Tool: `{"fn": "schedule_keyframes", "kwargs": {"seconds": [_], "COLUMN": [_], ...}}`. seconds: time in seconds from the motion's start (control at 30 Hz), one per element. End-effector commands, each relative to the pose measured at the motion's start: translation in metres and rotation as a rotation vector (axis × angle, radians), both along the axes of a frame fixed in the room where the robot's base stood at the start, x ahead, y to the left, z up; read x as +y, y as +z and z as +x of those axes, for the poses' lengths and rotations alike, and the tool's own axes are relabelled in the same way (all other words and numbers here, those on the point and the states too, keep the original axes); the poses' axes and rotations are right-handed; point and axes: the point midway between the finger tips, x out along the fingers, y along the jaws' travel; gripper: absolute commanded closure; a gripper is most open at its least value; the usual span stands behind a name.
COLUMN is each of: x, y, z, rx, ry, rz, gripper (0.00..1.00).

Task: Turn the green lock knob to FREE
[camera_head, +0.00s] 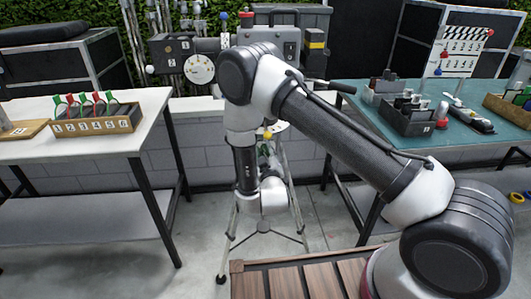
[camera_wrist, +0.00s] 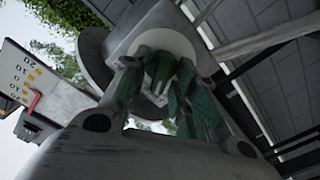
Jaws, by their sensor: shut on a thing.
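The green lock knob (camera_wrist: 160,70) is in the upper middle of the wrist view, under a pale round housing (camera_wrist: 165,35). My gripper (camera_wrist: 162,88) has its fingers on both sides of the knob and is shut on it. Fingers and knob overlap in shadow, so the knob's exact turn and any FREE mark cannot be read. In the head view a small green part (camera_head: 263,148) shows behind my arm, at the top of a tripod (camera_head: 232,235). The fingers are hidden there.
A white scale plate (camera_wrist: 20,75) with numbers and a red pointer (camera_wrist: 34,101) is at left in the wrist view. In the head view, a white table (camera_head: 80,145) stands left and a teal table (camera_head: 455,135) right, both carrying trays. A low block wall is behind the tripod.

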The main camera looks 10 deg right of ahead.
Motion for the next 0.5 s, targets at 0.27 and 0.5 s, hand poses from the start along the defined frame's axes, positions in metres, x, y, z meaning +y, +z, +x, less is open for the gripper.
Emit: {"fn": "schedule_keyframes", "kwargs": {"seconds": [0.27, 0.5], "x": [0.0001, 0.0001], "y": [-0.001, -0.0009], "z": [-0.0007, -0.0006], "rx": [0.003, 0.003], "ry": [0.001, 0.001], "rz": [-0.006, -0.005], "gripper": [0.95, 0.66]}}
